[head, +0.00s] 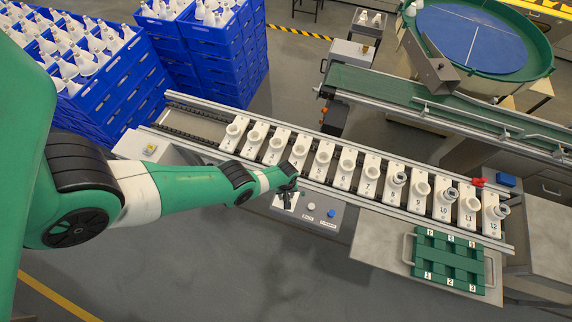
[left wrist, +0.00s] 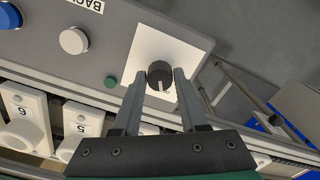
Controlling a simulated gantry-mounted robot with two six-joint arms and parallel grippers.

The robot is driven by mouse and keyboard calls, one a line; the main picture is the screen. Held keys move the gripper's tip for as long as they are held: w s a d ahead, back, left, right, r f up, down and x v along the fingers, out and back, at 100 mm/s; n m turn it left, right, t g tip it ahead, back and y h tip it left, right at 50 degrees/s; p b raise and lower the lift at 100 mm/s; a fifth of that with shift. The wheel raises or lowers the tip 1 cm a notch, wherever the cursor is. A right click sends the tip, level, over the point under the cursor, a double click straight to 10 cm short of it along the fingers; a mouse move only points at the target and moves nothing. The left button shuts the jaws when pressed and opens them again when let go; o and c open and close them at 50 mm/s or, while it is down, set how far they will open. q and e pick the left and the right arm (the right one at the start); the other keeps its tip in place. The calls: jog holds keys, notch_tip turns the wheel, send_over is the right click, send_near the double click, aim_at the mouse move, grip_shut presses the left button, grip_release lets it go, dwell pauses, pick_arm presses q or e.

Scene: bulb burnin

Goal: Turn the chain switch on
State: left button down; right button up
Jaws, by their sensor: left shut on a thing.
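The chain switch appears to be the dark rotary knob (left wrist: 160,73) on a white plate (left wrist: 178,50) of the grey control box (left wrist: 130,35). My left gripper (left wrist: 159,82) is shut on the knob, one finger on each side. A light pointer mark shows on the knob, towards the gripper side. The plate's lettering cannot be read. In the head view my left gripper (head: 287,194) reaches down over the left end of the control box (head: 322,222) and hides the knob. My right gripper is not in view.
On the box are a white button (left wrist: 73,40), a blue button (left wrist: 10,15) and a small green button or lamp (left wrist: 110,82). The conveyor with numbered white socket blocks (head: 345,170) runs just behind. A green rack (head: 448,262) stands at right. Blue crates (head: 222,50) stand at back left.

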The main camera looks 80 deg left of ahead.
pick_arm(q)
jog(key=m, duration=0.6)
jog(key=shift+m, duration=0.4)
jog(key=m, duration=0.6)
jog(key=shift+b, duration=0.3)
jog(key=shift+c, duration=2.2)
grip_release()
notch_tip(320, 180, up, 12)
jog(key=p, duration=1.1)
jog(key=shift+f+p, duration=0.15)
jog(key=shift+p, duration=0.25)
